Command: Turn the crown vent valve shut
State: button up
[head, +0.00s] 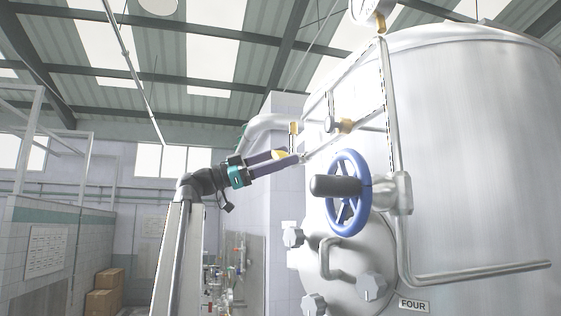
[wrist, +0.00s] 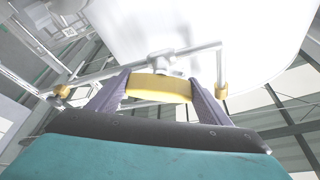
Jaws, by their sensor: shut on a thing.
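My gripper (head: 290,155) reaches up from the left to the pipework at the left side of the big steel tank (head: 470,150). Its two purple fingers are shut on a yellow valve handle (head: 280,154). In the wrist view the fingers (wrist: 157,88) grip this curved yellow handle (wrist: 158,86) at its two ends. The handle sits in front of a thin steel pipe (wrist: 190,50), which is part of the vent line. The valve body behind the handle is mostly hidden, so I cannot tell how far it is turned.
A blue handwheel (head: 348,193) with a dark knob stands out from the tank to the right of my gripper. Steel pipes, a pressure gauge (head: 366,12) and a manway with clamp knobs (head: 372,287) are near. Open air lies to the left.

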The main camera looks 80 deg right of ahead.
jog(key=m+p, duration=0.1)
jog(key=m+y+p, duration=0.1)
jog(key=m, duration=0.1)
jog(key=shift+s+a+r+m+y, duration=0.1)
jog(key=shift+r+m+y, duration=0.2)
jog(key=m+p, duration=0.1)
jog(key=m+y+p, duration=0.1)
jog(key=m+p, duration=0.1)
jog(key=m+t+y+p, duration=0.1)
jog(key=m+p, duration=0.1)
jog(key=shift+f, duration=0.25)
jog(key=shift+f+m+t+p, duration=0.2)
jog(key=shift+m+t+p, duration=0.2)
jog(key=shift+m+p, duration=0.55)
jog(key=shift+f+m+p, duration=0.15)
jog(key=shift+m+p, duration=0.15)
jog(key=shift+m, duration=0.25)
jog(key=shift+f, duration=0.15)
jog(key=o, duration=0.8)
jog(key=shift+a, duration=0.1)
jog(key=shift+o, duration=1.2)
jog(key=shift+s+a+r+y, duration=0.1)
jog(key=shift+s+r+y, duration=0.1)
jog(key=shift+y, duration=0.2)
